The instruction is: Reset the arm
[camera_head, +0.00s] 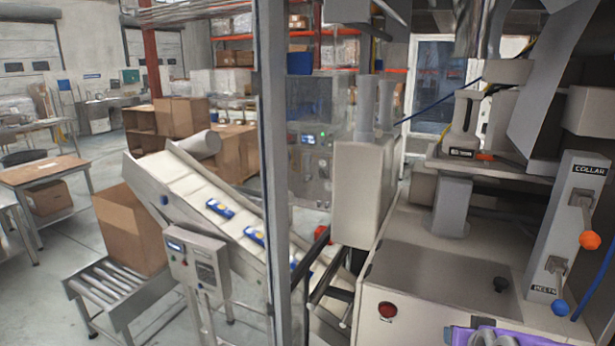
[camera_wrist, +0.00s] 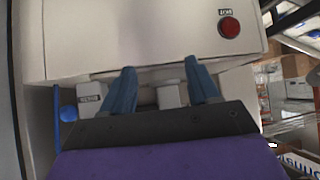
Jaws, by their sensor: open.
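My gripper (camera_wrist: 159,65) shows in the wrist view with two blue fingers spread apart and nothing between them. Its purple body fills the bottom of that view. The fingers are in front of a cream machine housing (camera_wrist: 110,38), with no clear contact visible. In the head view, a purple part of my arm shows at the bottom right edge, below the machine's front panel (camera_head: 440,320); the fingers are out of that view.
A red button (camera_head: 387,310) is on the front panel; a red button also shows in the wrist view (camera_wrist: 229,27). At right are an orange-knobbed lever (camera_head: 590,240) and a blue-knobbed lever (camera_head: 560,307). A grey post (camera_head: 272,180) stands before the sloped conveyor (camera_head: 190,185).

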